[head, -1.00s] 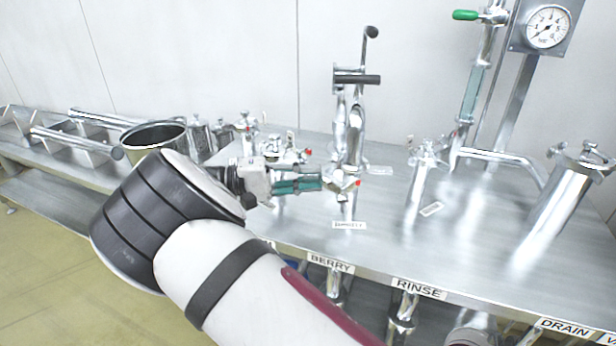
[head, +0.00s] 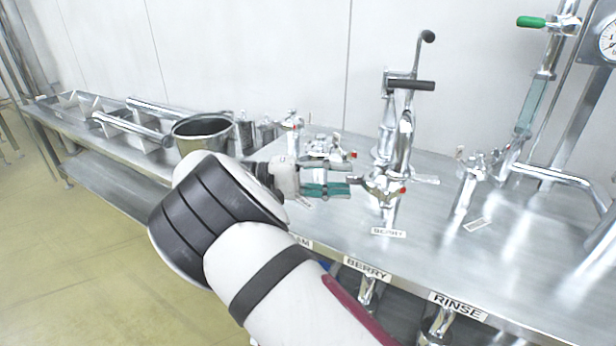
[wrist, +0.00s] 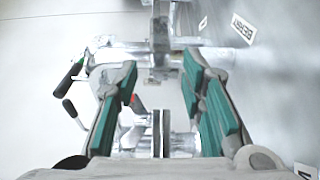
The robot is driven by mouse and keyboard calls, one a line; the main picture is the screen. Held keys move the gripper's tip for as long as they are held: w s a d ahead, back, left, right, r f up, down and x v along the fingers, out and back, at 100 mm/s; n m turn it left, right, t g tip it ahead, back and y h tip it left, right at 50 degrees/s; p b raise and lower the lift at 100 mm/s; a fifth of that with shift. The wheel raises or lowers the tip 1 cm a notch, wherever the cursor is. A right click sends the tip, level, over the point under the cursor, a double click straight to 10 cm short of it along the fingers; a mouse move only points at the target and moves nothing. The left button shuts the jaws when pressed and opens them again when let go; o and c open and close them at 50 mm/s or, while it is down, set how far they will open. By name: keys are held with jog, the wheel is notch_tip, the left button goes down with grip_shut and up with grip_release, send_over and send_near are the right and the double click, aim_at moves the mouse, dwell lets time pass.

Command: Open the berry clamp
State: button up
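The berry clamp (head: 385,186) is a shiny metal fitting with a red-tipped part, on the upright pipe behind the BERRY tag (head: 388,232). My gripper (head: 348,178) is just left of it in the head view, at about the same height, with a small gap between. In the wrist view my gripper (wrist: 158,75) is open, its two green-padded fingers well apart. Metal fittings show between and beyond the fingers, with a red tip near the left finger. I cannot tell which fitting is which there. Nothing is seen gripped.
A tall pipe with a black-handled lever (head: 410,85) rises above the clamp. An open steel pot (head: 203,130) and other clamped fittings (head: 322,147) stand to the left. The rinse fitting (head: 470,175) stands to the right. The bench edge runs along the front.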

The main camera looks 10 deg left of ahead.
jog(key=s+a, duration=0.1)
jog(key=a, duration=0.8)
jog(key=shift+a, duration=0.15)
jog(key=shift+c, duration=0.3)
